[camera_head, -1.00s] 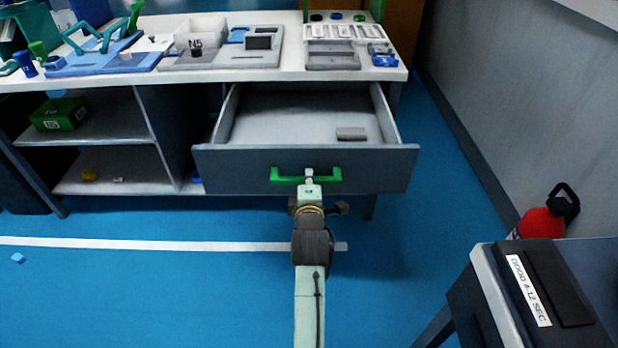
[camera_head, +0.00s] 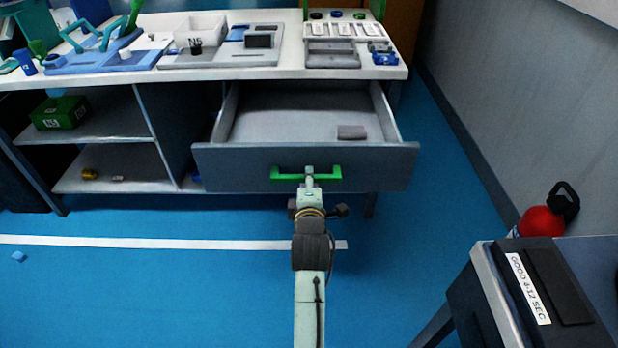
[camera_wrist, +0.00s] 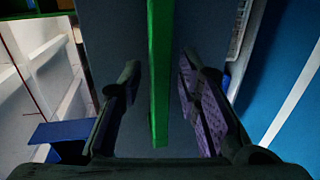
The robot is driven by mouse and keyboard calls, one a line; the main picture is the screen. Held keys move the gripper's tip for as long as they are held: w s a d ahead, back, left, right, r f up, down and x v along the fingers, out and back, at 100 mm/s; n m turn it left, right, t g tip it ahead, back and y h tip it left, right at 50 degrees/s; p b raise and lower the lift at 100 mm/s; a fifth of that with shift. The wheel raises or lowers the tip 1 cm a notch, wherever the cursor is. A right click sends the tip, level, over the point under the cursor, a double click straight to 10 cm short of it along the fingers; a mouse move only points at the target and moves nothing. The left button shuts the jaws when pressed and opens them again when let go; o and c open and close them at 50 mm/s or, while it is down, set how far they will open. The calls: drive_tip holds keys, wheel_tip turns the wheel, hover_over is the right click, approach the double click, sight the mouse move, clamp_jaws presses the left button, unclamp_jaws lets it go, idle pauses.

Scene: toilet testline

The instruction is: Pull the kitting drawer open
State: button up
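The kitting drawer (camera_head: 230,168) stands pulled out from under the workbench, its interior visible. Its green handle (camera_head: 328,172) runs across the middle of the dark front. My gripper (camera_head: 309,178) is at the middle of the handle in the head view. In the wrist view, the green handle (camera_wrist: 159,100) runs between the two fingers of my gripper (camera_wrist: 159,66). The fingers are spread, with a visible gap on each side of the handle.
A small grey block (camera_head: 352,132) lies inside the drawer. The benchtop (camera_head: 285,76) carries trays and fixtures. A side table (camera_head: 480,262) and a red object (camera_head: 540,222) stand at right.

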drive_tip(key=v, duration=0.6)
idle(0.3)
